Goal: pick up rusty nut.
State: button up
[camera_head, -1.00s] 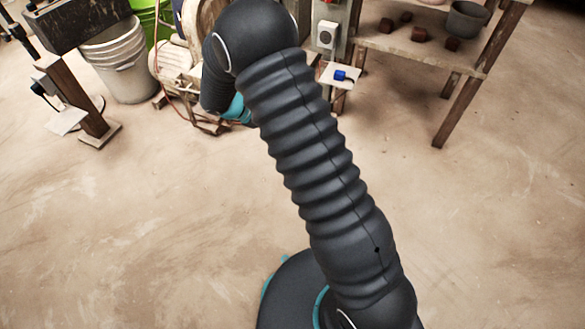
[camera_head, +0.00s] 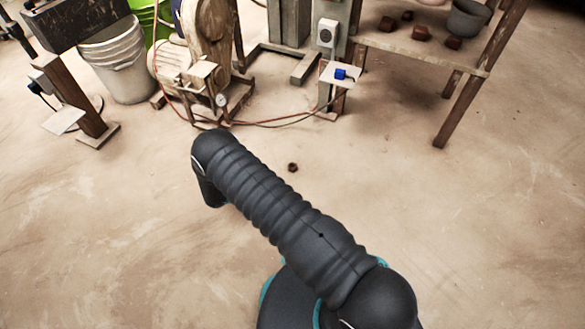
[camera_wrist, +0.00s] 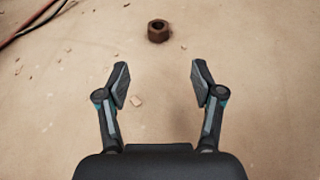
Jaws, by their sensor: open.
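The rusty nut (camera_head: 292,167) is a small dark brown piece lying on the floor, to the right of my arm's bend in the head view. In the wrist view the rusty nut (camera_wrist: 158,31) is a hex nut with a round hole, at the top centre. My gripper (camera_wrist: 158,80) is open and empty. Its two fingers stand wide apart, and the nut lies beyond the fingertips, about midway between them. My gripper is hidden behind my arm in the head view.
A red hose (camera_head: 280,122) lies on the floor behind the nut, by a machine (camera_head: 205,75). A small stand with a blue item (camera_head: 341,74) and a wooden table (camera_head: 415,48) are farther back. Small chips (camera_wrist: 137,101) lie between my fingers.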

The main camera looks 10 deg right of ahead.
aim_at(289, 168)
jog(key=x, duration=1.2)
jog(key=shift+w+d+f+b, duration=0.1)
jog(key=shift+w+f+b, duration=0.05)
jog(key=shift+w+b, duration=0.15)
grip_shut()
